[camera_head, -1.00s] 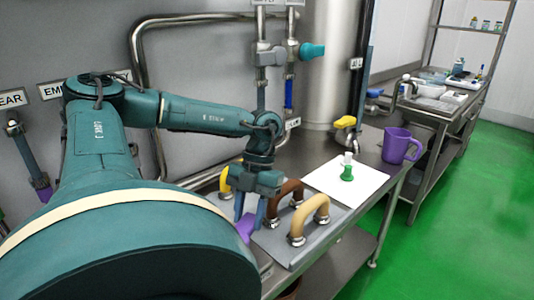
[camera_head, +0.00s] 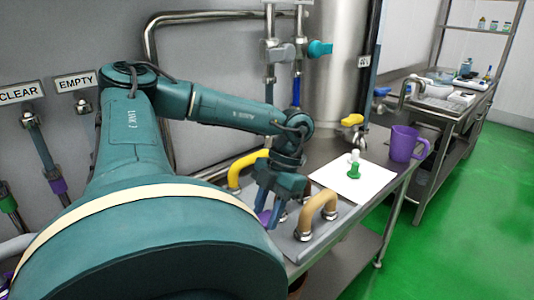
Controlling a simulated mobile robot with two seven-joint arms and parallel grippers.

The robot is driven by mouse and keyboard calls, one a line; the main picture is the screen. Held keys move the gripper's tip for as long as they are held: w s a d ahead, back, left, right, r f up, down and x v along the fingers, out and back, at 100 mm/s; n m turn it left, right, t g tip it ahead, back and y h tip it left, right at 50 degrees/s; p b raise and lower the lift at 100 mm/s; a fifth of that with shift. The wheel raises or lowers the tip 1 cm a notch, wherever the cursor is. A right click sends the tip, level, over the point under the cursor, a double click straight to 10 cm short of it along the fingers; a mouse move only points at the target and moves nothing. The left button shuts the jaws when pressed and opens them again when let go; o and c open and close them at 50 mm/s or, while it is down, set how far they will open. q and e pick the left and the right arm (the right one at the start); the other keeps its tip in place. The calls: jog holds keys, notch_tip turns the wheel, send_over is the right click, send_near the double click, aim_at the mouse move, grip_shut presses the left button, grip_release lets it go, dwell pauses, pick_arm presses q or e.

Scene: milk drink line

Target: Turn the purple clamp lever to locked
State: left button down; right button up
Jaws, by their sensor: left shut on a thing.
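The purple clamp lever (camera_head: 264,217) shows as a small purple patch low at my left gripper, on the grey plate (camera_head: 293,249). Most of it is hidden by the fingers. My left gripper (camera_head: 269,211) points down and is shut on the lever. Whether the lever is at locked cannot be read from here. My right gripper is not in view.
A tan hose (camera_head: 318,212) arches over the plate just right of the gripper. A yellow hose (camera_head: 245,168) is behind it. A white sheet (camera_head: 352,183) with a green piece (camera_head: 353,172), and a purple jug (camera_head: 405,145), stand farther right.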

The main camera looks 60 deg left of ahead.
pick_arm(q)
jog(key=c, duration=1)
grip_release()
jog(key=shift+o, duration=0.2)
jog(key=shift+r, duration=0.1)
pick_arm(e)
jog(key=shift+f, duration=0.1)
pick_arm(q)
jog(key=shift+w+r, duration=0.2)
jog(key=shift+r, duration=0.1)
jog(key=p+v, duration=0.1)
jog(key=v, duration=1.1)
jog(key=shift+p, duration=0.35)
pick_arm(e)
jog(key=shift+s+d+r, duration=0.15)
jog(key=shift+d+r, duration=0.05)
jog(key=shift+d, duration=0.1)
pick_arm(q)
jog(key=shift+w+r, duration=0.1)
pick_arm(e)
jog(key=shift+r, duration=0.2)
